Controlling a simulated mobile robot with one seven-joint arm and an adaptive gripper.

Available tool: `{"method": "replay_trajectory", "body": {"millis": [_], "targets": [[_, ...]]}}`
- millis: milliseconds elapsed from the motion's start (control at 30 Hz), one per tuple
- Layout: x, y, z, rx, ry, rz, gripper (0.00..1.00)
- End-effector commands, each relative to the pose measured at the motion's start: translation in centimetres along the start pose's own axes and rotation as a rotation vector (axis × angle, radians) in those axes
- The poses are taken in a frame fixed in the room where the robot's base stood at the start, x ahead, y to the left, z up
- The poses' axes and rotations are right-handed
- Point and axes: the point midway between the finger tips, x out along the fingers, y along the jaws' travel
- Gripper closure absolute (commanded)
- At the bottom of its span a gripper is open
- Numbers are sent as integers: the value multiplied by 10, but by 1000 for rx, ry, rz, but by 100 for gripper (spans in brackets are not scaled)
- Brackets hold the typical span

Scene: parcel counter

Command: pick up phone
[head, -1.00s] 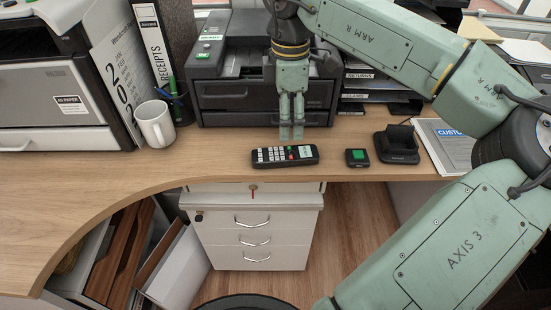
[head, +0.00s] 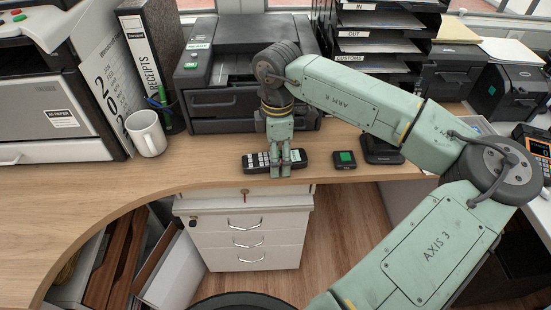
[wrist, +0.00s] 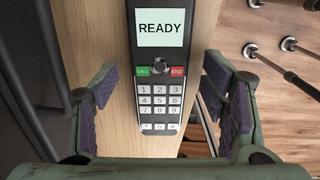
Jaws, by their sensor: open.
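The phone (head: 257,162) is a black handset with a keypad, lying face up on the wooden counter near its front edge. In the wrist view the phone (wrist: 160,76) shows a lit screen reading READY, a green CALL key, a red END key and white number keys. My gripper (head: 281,172) is right over it in the head view, its fingers pointing down and hiding part of the handset. In the wrist view my gripper (wrist: 163,98) is open, with one purple-padded finger on each side of the phone and a gap to both sides.
A small black box with a green top (head: 345,160) and a black cradle (head: 382,148) lie right of the phone. A white mug (head: 147,133) stands left. The printer (head: 225,105) is behind. The counter's front edge (head: 225,180) is close, with drawers below.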

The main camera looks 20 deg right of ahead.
Motion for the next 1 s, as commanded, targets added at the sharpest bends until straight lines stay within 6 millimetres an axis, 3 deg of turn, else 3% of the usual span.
{"method": "replay_trajectory", "body": {"millis": [67, 900, 1000], "targets": [[0, 0, 0, 0, 0, 0, 34], [-1, 0, 0, 0, 0, 0, 90], [-1, 0, 0, 0, 0, 1, 91]]}}
